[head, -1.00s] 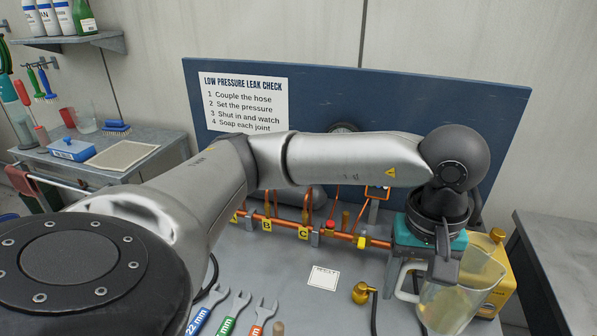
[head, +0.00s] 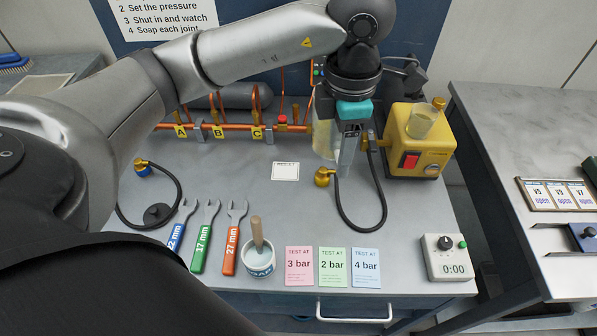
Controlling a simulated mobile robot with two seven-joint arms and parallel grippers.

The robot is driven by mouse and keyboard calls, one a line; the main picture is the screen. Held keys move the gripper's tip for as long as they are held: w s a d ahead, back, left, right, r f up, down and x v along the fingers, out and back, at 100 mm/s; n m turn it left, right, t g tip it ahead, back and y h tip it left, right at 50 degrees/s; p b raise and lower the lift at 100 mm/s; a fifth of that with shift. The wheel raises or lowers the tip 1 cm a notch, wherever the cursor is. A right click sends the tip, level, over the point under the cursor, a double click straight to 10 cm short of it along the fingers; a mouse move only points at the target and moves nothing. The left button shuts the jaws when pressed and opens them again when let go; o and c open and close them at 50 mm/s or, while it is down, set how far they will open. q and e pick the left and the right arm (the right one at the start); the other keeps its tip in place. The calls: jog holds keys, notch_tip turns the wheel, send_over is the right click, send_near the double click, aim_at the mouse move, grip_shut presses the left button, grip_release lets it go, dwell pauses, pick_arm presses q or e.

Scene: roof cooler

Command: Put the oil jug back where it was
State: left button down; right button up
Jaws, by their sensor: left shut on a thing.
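The clear oil jug (head: 323,138), with pale yellowish contents, shows in the head view at the back of the bench, left of the yellow pump. My left gripper (head: 347,160) hangs down in front of it, shut on the jug. The gripper's fingers hide the jug's right side, and the grip on the handle is not clear. I cannot tell whether the jug's base touches the bench. My right gripper is not in view.
The yellow pump (head: 412,152) with a clear cup (head: 423,121) stands just right. A copper pipe (head: 236,128) runs along the back. A black hose (head: 340,215) loops in front. Several wrenches, a brush pot (head: 259,258), cards and a timer (head: 445,257) line the front; mid-bench is mostly clear.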

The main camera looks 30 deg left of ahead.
pick_arm(q)
jog(key=n, duration=0.3)
jog(key=shift+w+a, duration=0.1)
jog(key=n, duration=0.5)
jog(key=shift+w+a+f, duration=0.1)
jog(key=shift+w, duration=0.05)
jog(key=n, duration=0.4)
jog(key=shift+w+a+n, duration=0.1)
jog(key=shift+n, duration=0.3)
jog(key=n, duration=0.3)
jog(key=shift+w+a+f, duration=0.1)
jog(key=shift+f, duration=0.05)
jog(key=shift+n, duration=0.3)
notch_tip(320, 180, down, 16)
jog(key=shift+b, duration=1)
jog(key=shift+f+b, duration=0.4)
jog(key=shift+f, duration=1.6)
jog(key=shift+f, duration=0.15)
jog(key=shift+c, duration=0.9)
grip_release()
